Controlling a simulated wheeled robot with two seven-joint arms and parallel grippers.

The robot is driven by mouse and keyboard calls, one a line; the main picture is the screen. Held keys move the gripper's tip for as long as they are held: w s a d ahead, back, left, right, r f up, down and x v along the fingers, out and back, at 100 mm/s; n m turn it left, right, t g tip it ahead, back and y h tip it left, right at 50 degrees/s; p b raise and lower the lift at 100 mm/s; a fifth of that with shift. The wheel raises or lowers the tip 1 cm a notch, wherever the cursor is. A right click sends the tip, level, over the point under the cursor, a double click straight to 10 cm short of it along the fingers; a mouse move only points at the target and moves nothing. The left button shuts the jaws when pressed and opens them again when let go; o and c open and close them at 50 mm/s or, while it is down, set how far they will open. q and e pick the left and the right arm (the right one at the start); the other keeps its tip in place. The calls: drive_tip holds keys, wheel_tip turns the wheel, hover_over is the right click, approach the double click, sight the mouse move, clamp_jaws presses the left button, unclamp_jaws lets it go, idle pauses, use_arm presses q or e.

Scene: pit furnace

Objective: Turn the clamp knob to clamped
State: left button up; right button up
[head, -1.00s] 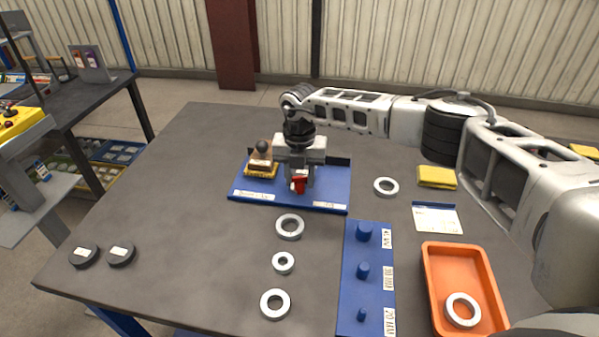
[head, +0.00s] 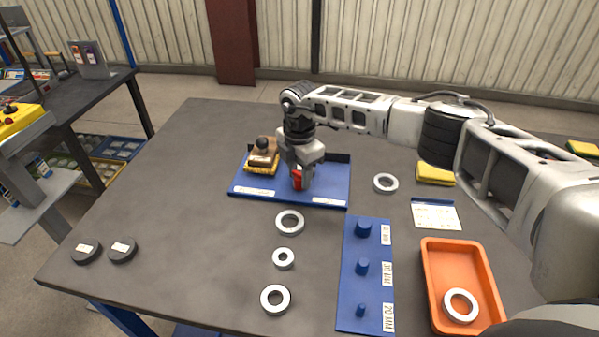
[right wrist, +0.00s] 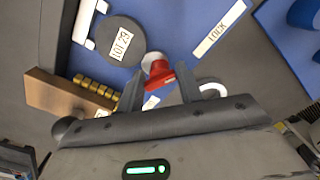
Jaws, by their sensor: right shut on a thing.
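The red clamp knob (head: 297,180) stands on the blue base plate (head: 250,191) near the back middle of the table. My right gripper (head: 299,174) points down over the plate and is shut on the knob. In the right wrist view the red knob (right wrist: 158,74) shows between the two fingers of my right gripper (right wrist: 159,88). A white label reading LOCK (right wrist: 222,28) lies on the plate to the right of the knob. A dark disc with a number label (right wrist: 120,42) sits to the knob's left. My left gripper is not in view.
A blue peg board (head: 347,290) and an orange tray (head: 430,285) stand at front right. The table's left half is mostly clear.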

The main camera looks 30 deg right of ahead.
sight(300, 173)
drive_tip(key=shift+w+d+r+m, duration=0.1)
drive_tip(key=shift+w+r+m, duration=0.05)
drive_tip(key=shift+m, duration=0.25)
drive_tip(key=o, duration=0.7)
wheel_tip(300, 173, up, 16)
drive_tip(key=shift+f+b, duration=0.1)
drive_tip(key=shift+b, duration=1.15)
drive_tip(key=shift+s, duration=0.2)
